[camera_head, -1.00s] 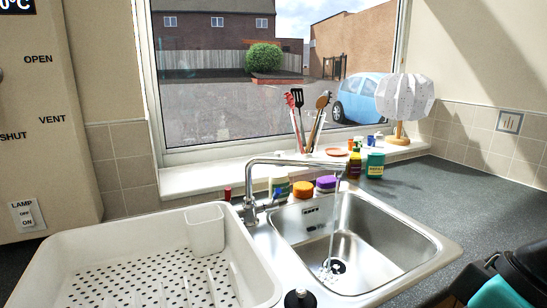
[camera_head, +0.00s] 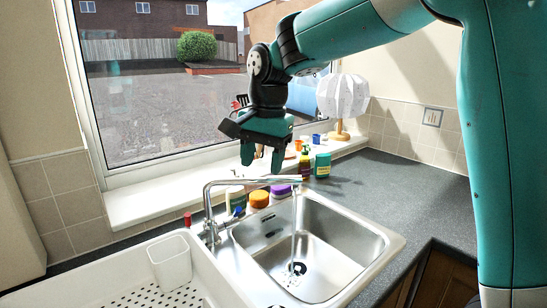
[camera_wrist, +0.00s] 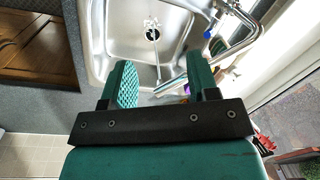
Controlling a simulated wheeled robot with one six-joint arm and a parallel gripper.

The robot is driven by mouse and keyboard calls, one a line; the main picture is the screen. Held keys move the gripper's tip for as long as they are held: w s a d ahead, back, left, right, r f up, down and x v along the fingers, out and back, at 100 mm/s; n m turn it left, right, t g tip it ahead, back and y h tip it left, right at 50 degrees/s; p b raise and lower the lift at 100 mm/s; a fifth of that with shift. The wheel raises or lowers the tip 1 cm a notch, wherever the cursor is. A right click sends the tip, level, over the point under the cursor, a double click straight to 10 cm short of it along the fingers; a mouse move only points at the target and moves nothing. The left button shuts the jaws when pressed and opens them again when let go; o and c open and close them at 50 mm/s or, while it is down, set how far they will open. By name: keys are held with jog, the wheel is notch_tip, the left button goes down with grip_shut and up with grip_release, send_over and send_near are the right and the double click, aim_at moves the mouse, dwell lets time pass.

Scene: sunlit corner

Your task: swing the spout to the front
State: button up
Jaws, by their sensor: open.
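The chrome tap spout (camera_head: 250,182) rises beside the sink and reaches right over the basin (camera_head: 325,235). Water (camera_head: 293,235) runs from its tip down to the drain. My gripper (camera_head: 262,163) is open and empty, pointing down just above the spout's far half; in the head view I cannot tell the exact height gap. In the wrist view the spout (camera_wrist: 172,86) runs from the upper right, passes behind the right finger, and its tip end shows between the two fingers of my gripper (camera_wrist: 163,75). No contact is visible. A small blue-marked tap handle (camera_head: 238,212) is near the tap base.
A white drying rack (camera_head: 170,262) stands left of the sink. Bottles and sponges, including a green tub (camera_head: 322,165) and an orange-topped jar (camera_head: 259,199), line the back behind the spout. A lamp (camera_head: 343,97) stands on the windowsill. The worktop (camera_head: 410,190) at right is bare.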

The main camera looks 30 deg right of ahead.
jog(key=w+d+r+m+h+p, duration=0.1)
jog(key=w+d+r+m+p, duration=0.35)
jog(key=w+d+m, duration=0.7)
jog(key=shift+m, duration=0.65)
jog(key=f+p, duration=0.1)
jog(key=f, duration=0.4)
jog(key=a+f+p, duration=0.1)
jog(key=f, duration=0.4)
jog(key=f+p, duration=0.1)
jog(key=f, duration=0.5)
jog(key=shift+w+a, duration=0.25)
jog(key=shift+a, duration=0.05)
grip_shut()
